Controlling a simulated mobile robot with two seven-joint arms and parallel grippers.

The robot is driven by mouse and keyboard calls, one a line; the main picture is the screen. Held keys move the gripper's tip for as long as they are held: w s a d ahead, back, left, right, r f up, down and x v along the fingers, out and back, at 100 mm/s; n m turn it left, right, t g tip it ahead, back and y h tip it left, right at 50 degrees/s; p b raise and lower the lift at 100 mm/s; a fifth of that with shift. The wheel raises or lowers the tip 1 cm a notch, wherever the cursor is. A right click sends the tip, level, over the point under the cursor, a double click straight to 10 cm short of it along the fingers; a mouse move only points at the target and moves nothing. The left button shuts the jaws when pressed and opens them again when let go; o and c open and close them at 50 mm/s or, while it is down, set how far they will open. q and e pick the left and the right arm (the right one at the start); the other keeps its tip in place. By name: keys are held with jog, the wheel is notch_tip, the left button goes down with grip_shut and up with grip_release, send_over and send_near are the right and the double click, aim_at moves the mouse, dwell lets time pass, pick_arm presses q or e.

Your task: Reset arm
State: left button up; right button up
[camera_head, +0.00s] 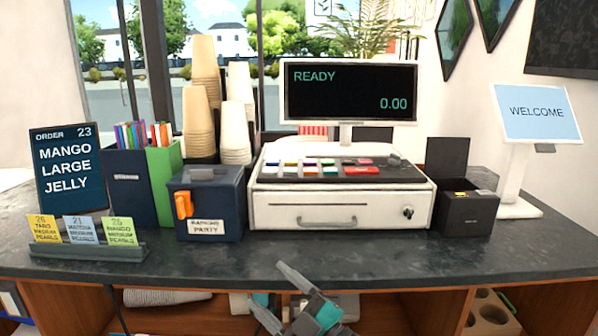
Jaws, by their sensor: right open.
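My right gripper (267,286) shows at the bottom middle, in front of and below the counter's front edge. Its two grey fingers are apart and nothing shows between them. It points up and to the left, with teal parts on its body. My left gripper is not in view. The dark counter (380,262) lies beyond my right gripper, which appears apart from the things on top.
The counter holds a cash register (340,210), a dark box with an orange tap (205,210), cup stacks (198,120), a card holder (85,250), an order screen (68,170) and a black box (465,212). Open shelves (390,310) lie below.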

jog(key=s+d+f+m+t+h, duration=0.1)
jog(key=s+d+f+m+h, duration=0.2)
jog(key=d+f+m+h, duration=0.35)
jog(key=s+d+f+m+t+h, duration=0.1)
jog(key=s+d+f+m+h, duration=0.4)
jog(key=f, duration=0.3)
jog(key=s+d+f+m+g+h, duration=0.3)
jog(key=s+d+f+m+g, duration=0.1)
jog(key=s+d+f, duration=0.6)
jog(key=shift+s+f+m+g+h, duration=0.15)
jog(key=shift+s+m+g+h, duration=0.3)
jog(key=shift+s, duration=0.5)
